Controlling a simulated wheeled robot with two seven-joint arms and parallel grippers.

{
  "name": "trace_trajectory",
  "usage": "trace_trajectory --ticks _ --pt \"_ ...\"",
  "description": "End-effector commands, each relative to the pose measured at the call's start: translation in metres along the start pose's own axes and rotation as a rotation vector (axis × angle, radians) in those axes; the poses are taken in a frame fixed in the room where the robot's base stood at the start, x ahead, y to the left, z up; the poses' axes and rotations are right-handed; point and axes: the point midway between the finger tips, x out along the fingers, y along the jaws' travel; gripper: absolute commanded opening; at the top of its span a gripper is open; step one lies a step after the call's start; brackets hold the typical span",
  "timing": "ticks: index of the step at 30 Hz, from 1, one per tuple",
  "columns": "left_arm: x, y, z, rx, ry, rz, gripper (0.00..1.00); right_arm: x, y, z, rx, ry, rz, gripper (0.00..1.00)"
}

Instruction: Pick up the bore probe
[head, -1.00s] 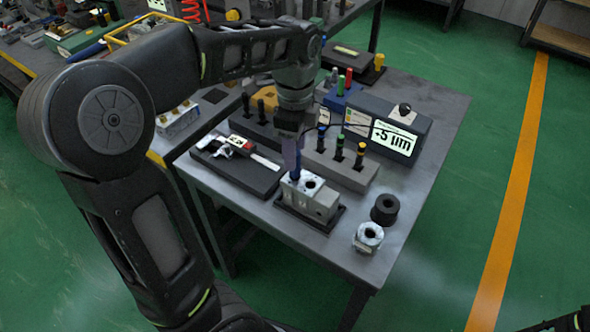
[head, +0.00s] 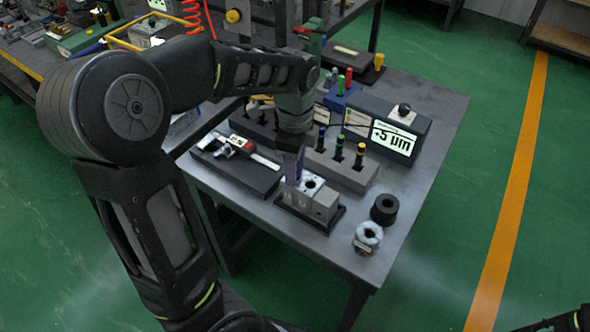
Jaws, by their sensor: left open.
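The grey valve block (head: 319,204) sits in a black tray near the table's front edge, with an open round bore on top. My left gripper (head: 293,179) points down at the block's left part. Its fingers are open and reach down close to the block's top. A small blue upright piece, seemingly the bore probe, stood there a second ago; the fingers and wrist now cover it, so I cannot tell whether they touch it. My right gripper is out of view.
A grey rack (head: 345,175) with blue-, green- and yellow-topped plugs stands right behind the block. A caliper (head: 240,147) lies on a black pad to the left. A black ring (head: 384,209) and a metal ring (head: 368,237) stand at the right front.

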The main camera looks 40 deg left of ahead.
Motion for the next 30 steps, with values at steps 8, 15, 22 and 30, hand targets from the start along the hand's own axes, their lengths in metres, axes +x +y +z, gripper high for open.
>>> trace_trajectory --ticks 8,15,22,30 --pt "-0.0003 0.0 0.0 0.0 0.0 0.0 0.45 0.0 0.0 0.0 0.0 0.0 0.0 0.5" --pt "-0.0003 0.0 0.0 0.0 0.0 0.0 0.26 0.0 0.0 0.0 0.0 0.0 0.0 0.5" --pt "-0.0003 0.0 0.0 0.0 0.0 0.0 0.07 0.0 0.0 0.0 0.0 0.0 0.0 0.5" --pt "-0.0002 0.0001 0.0 0.0 0.0 0.0 0.0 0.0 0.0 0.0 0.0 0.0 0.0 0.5"
